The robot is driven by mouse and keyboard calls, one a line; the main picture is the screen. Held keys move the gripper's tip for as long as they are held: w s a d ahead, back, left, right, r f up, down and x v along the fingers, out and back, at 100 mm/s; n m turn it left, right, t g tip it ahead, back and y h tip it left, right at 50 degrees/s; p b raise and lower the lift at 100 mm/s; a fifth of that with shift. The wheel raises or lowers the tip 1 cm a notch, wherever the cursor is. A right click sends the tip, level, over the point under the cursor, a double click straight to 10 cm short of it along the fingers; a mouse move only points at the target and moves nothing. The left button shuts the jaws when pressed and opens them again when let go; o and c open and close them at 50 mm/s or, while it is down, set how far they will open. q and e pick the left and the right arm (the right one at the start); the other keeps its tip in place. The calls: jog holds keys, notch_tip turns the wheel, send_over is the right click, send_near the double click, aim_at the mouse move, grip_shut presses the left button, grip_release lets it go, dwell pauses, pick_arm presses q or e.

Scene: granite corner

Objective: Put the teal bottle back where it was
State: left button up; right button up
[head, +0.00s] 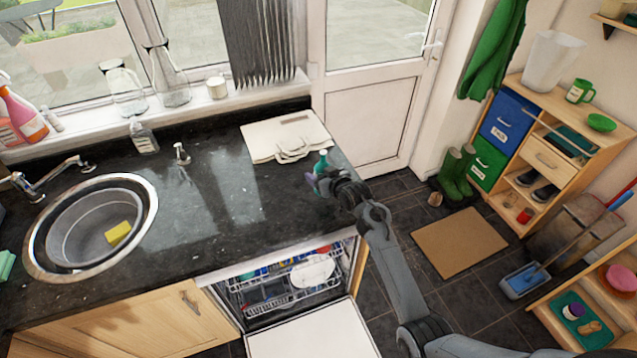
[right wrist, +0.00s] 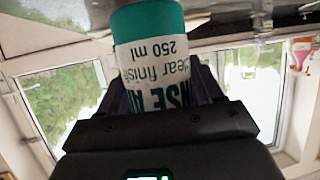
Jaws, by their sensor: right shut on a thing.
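The teal bottle (head: 321,161) is at my right gripper (head: 322,181), over the right end of the dark granite counter. In the right wrist view the teal bottle (right wrist: 160,58) fills the upper middle, with a white label reading "clear finish 250 ml" and part of larger lettering. The dark fingers of my right gripper (right wrist: 162,92) are on both sides of it, shut on it. In the head view the gripper partly hides the bottle. I cannot tell whether its base touches the counter. My left gripper is in neither view.
Cream boards (head: 285,136) lie on the counter just behind the bottle. An open dishwasher (head: 290,283) with loaded racks is below the counter's front edge. A sink (head: 90,228) with a yellow sponge is at the left. The counter between sink and boards is largely clear.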

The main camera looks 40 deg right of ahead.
jog(key=shift+w+a+f, duration=0.2)
jog(key=shift+w, duration=0.15)
jog(key=shift+f+p, duration=0.45)
jog(key=shift+f, duration=1.55)
jog(key=shift+f, duration=0.1)
jog(key=o, duration=1.3)
jog(key=shift+f, duration=0.1)
jog(key=shift+s+r, duration=0.15)
jog(key=shift+r, duration=0.05)
jog(key=v, duration=1.1)
jog(key=s+a+f+n+g, duration=0.1)
jog(key=s+a+g, duration=0.2)
jog(key=s+a, duration=0.3)
jog(key=s+a+f+n+g+y, duration=0.1)
jog(key=s+a, duration=0.6)
jog(key=s, duration=0.8)
jog(key=s+a+f+n+g+y, duration=0.1)
jog(key=s+a+f+g, duration=0.2)
jog(key=s, duration=0.7)
jog(key=shift+s+a+f+n+g+b, duration=0.1)
jog(key=shift+s+a+n+g+b, duration=0.05)
jog(key=shift+a+g, duration=0.65)
jog(key=shift+s+a+f+n+g+b, duration=0.15)
jog(key=shift+a+g, duration=0.35)
jog(key=shift+a, duration=0.6)
